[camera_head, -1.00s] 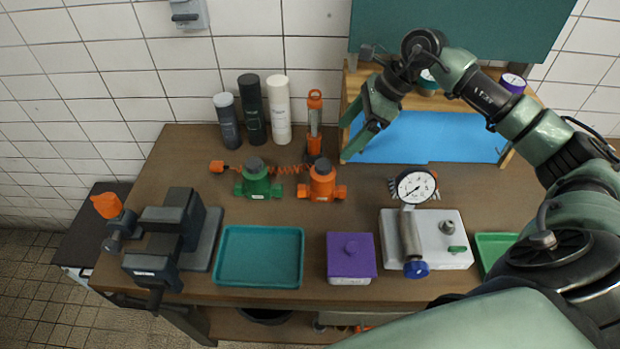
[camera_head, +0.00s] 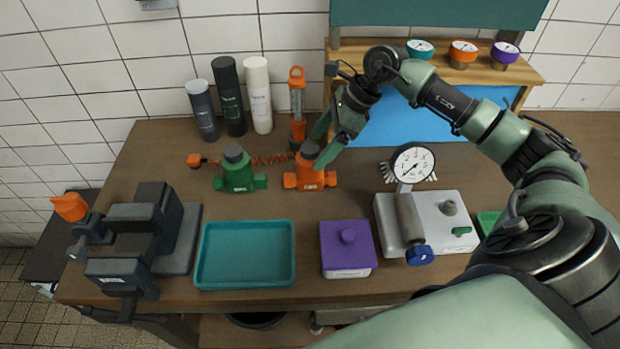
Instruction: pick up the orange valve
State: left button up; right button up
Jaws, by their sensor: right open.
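The orange valve (camera_head: 309,178) stands on the workbench with a dark grey cap on top and short ports at its sides. It is right of a green valve (camera_head: 238,172) of the same shape. My right gripper (camera_head: 320,146) is open, just above and behind the orange valve. One finger comes down in front of the right part of its cap, and the other finger is behind it to the left. I cannot tell whether the fingers touch the valve. My left gripper is not in view.
An orange lamp (camera_head: 297,105) and coiled orange cable stand behind the valve. Three bottles (camera_head: 231,97) are back left. A teal tray (camera_head: 245,254), purple box (camera_head: 346,248) and gauge stand (camera_head: 441,222) are in front. A dark vise (camera_head: 150,235) is left.

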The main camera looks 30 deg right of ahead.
aim_at(310, 157)
jog(key=p+x, duration=0.2)
jog(key=x, duration=0.1)
jog(key=shift+a+f, duration=0.25)
jog(key=shift+a, duration=0.1)
jog(key=shift+w+a+f, duration=0.15)
jog(key=shift+a+f, duration=0.05)
jog(key=shift+f, duration=0.4)
jog(key=shift+r, duration=0.1)
grip_shut()
